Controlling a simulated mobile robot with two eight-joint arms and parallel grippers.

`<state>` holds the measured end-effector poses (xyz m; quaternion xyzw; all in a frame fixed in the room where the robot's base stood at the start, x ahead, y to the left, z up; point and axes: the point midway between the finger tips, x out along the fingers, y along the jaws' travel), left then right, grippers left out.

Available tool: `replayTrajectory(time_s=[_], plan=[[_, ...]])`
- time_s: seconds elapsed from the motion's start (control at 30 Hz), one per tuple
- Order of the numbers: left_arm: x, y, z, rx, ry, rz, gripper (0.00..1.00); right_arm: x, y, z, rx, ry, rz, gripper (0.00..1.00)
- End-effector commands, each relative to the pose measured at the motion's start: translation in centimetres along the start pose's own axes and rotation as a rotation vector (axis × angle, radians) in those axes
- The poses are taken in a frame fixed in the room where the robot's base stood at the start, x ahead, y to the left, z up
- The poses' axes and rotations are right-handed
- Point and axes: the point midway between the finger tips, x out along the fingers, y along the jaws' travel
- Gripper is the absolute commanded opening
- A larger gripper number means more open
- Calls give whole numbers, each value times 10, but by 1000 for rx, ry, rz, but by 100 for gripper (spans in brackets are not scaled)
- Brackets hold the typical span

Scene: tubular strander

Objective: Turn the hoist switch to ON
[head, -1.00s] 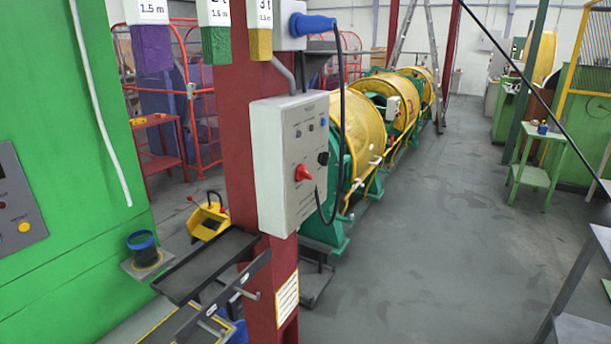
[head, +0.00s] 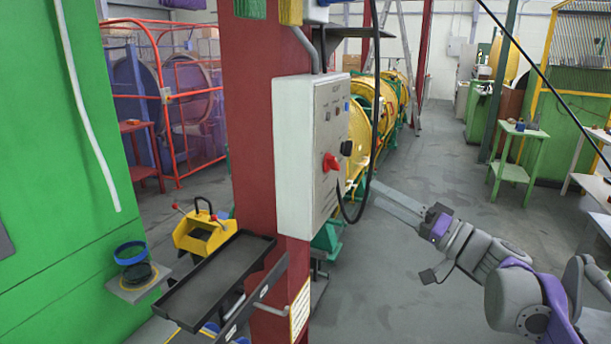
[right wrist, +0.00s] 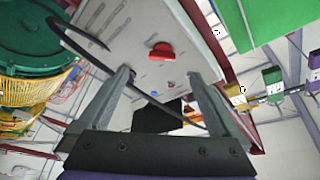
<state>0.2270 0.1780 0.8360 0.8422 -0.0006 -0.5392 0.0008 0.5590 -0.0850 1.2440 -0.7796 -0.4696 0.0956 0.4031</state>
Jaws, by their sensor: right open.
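A grey-white control box (head: 300,150) is mounted on the red post. The knob's label is too small to read. My right gripper (head: 375,194) is open and empty, to the right of and a little below the box, apart from the knob. Its two fingers spread in the right wrist view (right wrist: 163,80). My left gripper is not seen.
A black cable (head: 373,130) loops down in front of the box and crosses the right wrist view. A dark tray (head: 215,275) sits below the box on the left. Green machinery (head: 75,190) stands at left. Open grey floor lies to the right.

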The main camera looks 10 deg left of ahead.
Motion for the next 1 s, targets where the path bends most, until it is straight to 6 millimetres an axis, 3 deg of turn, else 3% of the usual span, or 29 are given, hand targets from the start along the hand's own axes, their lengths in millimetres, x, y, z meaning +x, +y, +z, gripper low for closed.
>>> replayTrajectory(time_s=[0.17, 0.7, 1.0], plan=[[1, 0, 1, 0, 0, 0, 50, 7, -1, -13, -10, 36, -26, 99], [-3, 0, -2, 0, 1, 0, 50, 97, -3, -15, -7, 34, -25, 99], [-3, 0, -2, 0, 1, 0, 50, 109, -3, -15, -8, 34, -23, 99]])
